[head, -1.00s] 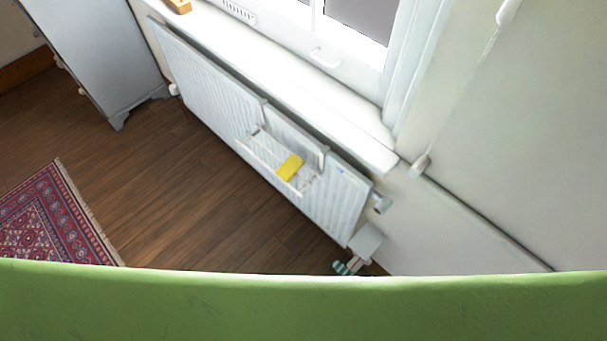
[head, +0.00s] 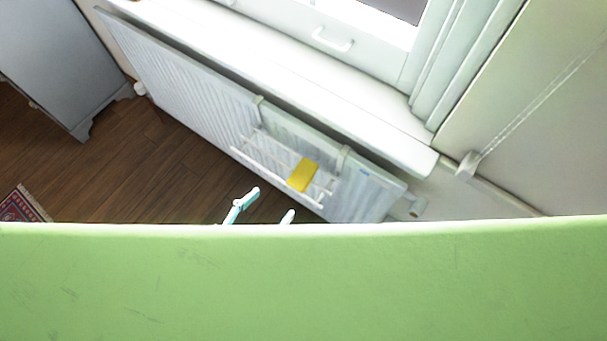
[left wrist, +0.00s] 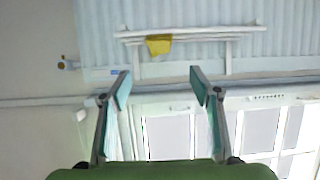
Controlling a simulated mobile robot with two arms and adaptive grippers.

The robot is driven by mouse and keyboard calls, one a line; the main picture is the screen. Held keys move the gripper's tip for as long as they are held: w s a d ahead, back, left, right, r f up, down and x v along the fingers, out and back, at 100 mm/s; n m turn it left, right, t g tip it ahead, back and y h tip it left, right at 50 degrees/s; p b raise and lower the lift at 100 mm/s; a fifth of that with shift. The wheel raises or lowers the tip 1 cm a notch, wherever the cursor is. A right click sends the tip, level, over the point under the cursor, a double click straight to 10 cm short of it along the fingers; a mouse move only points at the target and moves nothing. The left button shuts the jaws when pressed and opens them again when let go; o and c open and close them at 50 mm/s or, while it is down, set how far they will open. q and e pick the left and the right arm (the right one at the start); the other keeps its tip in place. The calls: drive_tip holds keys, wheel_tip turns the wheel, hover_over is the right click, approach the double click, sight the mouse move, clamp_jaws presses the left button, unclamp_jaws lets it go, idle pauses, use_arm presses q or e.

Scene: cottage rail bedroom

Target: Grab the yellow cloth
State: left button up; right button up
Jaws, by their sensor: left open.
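The yellow cloth (head: 303,174) lies over the bars of a small white drying rack (head: 262,163) hung on the radiator. In the left wrist view the cloth (left wrist: 159,45) hangs on the rack's rail, beyond and between my fingertips. My left gripper (head: 271,204) is open and empty, short of the rack and to the lower left of the cloth in the head view. Its two fingers (left wrist: 161,80) show spread apart in the left wrist view. Its base is hidden behind the green surface in front. My right gripper is not in view.
The white radiator (head: 190,92) runs below the window sill (head: 270,75). A grey cabinet (head: 55,60) stands at left, and a red patterned rug (head: 22,205) lies on the wooden floor. A green surface (head: 300,280) fills the bottom of the head view.

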sight(297, 180)
use_arm(q)
drive_tip(key=shift+f+p+x, duration=0.2)
drive_tip(key=shift+p+x, duration=0.1)
drive_tip(key=shift+x, duration=6.5)
drive_tip(key=shift+s, duration=0.2)
drive_tip(key=c, duration=1.1)
